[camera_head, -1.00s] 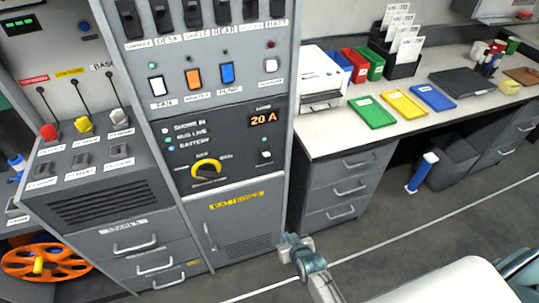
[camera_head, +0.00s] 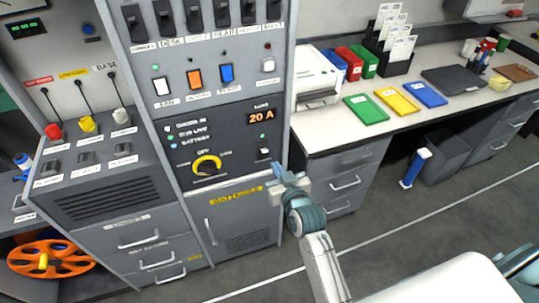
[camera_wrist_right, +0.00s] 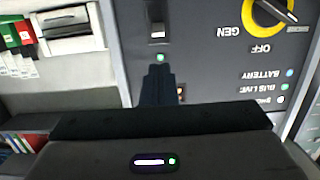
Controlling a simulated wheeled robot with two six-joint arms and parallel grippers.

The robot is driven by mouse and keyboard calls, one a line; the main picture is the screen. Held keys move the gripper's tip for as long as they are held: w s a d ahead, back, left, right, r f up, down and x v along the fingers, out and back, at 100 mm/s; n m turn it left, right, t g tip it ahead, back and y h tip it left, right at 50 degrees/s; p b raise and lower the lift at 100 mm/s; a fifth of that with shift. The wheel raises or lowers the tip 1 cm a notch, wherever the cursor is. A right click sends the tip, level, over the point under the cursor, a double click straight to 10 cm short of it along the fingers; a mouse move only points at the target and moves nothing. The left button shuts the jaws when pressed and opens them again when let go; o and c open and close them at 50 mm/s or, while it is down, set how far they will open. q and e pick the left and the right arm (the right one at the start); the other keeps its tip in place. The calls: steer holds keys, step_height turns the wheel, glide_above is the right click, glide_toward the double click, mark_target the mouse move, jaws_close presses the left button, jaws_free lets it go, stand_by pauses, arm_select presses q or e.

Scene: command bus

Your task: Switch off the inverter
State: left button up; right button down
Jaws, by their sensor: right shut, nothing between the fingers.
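The inverter switch is most likely the small dark rocker (camera_head: 264,152) on the lower right of the grey control panel, below the orange "20 A" display; its label is too small to read. A green lamp (camera_head: 263,136) is lit above it. My right gripper (camera_head: 277,171) is shut and empty, just below and right of the rocker in the head view. In the right wrist view, which is upside down, the rocker (camera_wrist_right: 157,31) and green lamp (camera_wrist_right: 160,57) lie just beyond the shut fingers (camera_wrist_right: 159,75). Contact is not visible. My left gripper is out of view.
A yellow rotary knob (camera_head: 206,165) sits left of the rocker. Fan, heater and pump-type rockers (camera_head: 195,79) are above. The yellow-labelled cabinet door (camera_head: 235,222) is below. A counter (camera_head: 335,128) with coloured trays stands right. The floor in front is clear.

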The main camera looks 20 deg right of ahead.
mark_target(264, 150)
steer(key=w, duration=0.3)
steer(key=w+f+p, duration=0.1)
steer(key=w, duration=0.2)
steer(key=w+p, duration=0.1)
steer(key=w, duration=0.2)
steer(key=shift+w+a+f, duration=0.15)
steer(key=shift+w+f, duration=0.1)
steer(key=shift+w, duration=0.05)
